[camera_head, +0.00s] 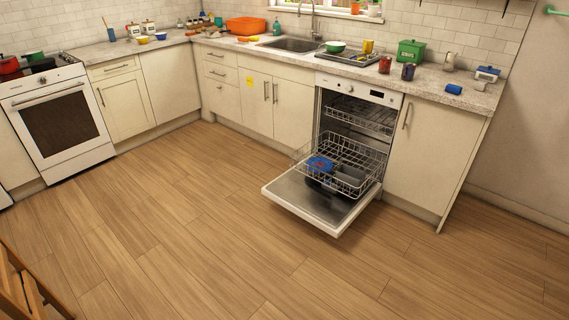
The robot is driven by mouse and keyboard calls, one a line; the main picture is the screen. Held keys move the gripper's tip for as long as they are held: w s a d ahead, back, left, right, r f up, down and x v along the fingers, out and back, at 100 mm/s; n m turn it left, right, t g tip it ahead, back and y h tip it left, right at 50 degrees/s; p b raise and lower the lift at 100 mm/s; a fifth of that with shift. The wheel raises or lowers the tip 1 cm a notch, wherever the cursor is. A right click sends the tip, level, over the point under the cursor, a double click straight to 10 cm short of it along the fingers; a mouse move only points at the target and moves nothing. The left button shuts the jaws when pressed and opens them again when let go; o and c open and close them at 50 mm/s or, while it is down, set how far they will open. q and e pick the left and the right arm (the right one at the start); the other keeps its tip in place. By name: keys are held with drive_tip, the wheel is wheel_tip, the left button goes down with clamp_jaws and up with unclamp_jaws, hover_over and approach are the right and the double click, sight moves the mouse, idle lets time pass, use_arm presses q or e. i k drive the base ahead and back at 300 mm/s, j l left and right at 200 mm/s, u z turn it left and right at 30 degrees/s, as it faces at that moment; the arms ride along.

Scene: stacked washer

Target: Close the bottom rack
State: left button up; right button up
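The bottom rack (352,160) of the dishwasher is pulled out over the lowered dishwasher door (310,208). A blue item (320,163) and some dark and grey items lie in the rack; I cannot tell exactly what they are. The upper rack (362,116) sits inside the dishwasher above it. The dishwasher door lies open, low over the floor. Neither of my grippers shows in the head view.
The wooden floor (190,220) in front of the dishwasher is clear. A white oven (58,120) stands at the left. A wooden chair or frame (28,290) is at the lower left corner. The counter (430,82) above the dishwasher holds several small items.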

sight(315, 169)
drive_tip(key=i+j+z, duration=0.2)
drive_tip(key=i, duration=0.3)
drive_tip(key=i+j+z, duration=0.15)
drive_tip(key=i, duration=0.3)
drive_tip(key=i+j, duration=0.05)
drive_tip(key=j, duration=0.05)
